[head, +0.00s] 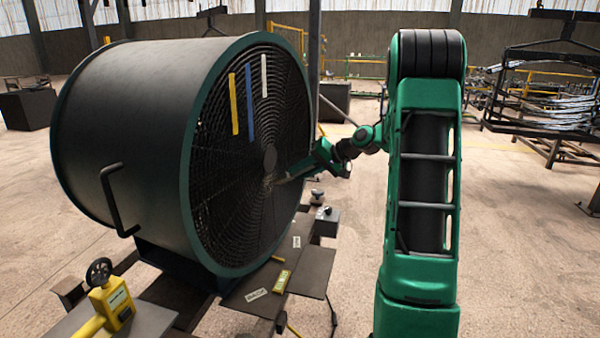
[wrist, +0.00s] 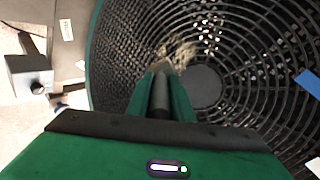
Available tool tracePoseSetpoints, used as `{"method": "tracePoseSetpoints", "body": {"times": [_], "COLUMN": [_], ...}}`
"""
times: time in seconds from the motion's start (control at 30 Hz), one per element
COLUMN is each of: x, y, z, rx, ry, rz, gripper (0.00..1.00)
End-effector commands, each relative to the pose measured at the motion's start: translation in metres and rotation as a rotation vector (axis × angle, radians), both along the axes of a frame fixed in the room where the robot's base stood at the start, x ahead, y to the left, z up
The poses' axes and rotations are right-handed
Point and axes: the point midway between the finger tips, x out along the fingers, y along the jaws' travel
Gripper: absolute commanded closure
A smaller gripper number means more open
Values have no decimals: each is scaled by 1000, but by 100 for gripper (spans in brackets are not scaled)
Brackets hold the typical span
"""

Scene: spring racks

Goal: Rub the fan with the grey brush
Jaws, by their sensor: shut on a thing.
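The fan (head: 235,200) is a big dark drum with a green rim and a round wire grille facing right. Its grille and dark hub also fill much of the wrist view (wrist: 204,87). My gripper (head: 318,160) is in front of the grille, just right of and below the hub. In the wrist view its green fingers (wrist: 160,95) are shut on the grey handle of the brush (wrist: 161,90). The brush points at the grille beside the hub. A tan patch shows at its tip; I cannot tell whether it is bristles or dirt, nor whether the tip touches.
Yellow, blue and white strips (head: 249,92) hang on the upper grille. A low dark table (head: 310,270) below holds a yellow item (head: 281,282), labels and a grey block (head: 327,222). A yellow device (head: 112,303) stands front left. Racks (head: 550,90) stand at the right; floor between is open.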

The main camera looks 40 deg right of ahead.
Motion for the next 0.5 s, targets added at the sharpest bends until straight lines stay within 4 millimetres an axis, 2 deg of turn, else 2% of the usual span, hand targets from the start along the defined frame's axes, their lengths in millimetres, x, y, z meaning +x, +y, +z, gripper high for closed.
{"method": "tracePoseSetpoints", "body": {"times": [0.17, 0.5], "x": [-2, -13], "y": [4, 25], "z": [0, 0], "rx": [0, 0], "ry": [0, -1], "rz": [0, 1], "gripper": [100, 100]}}
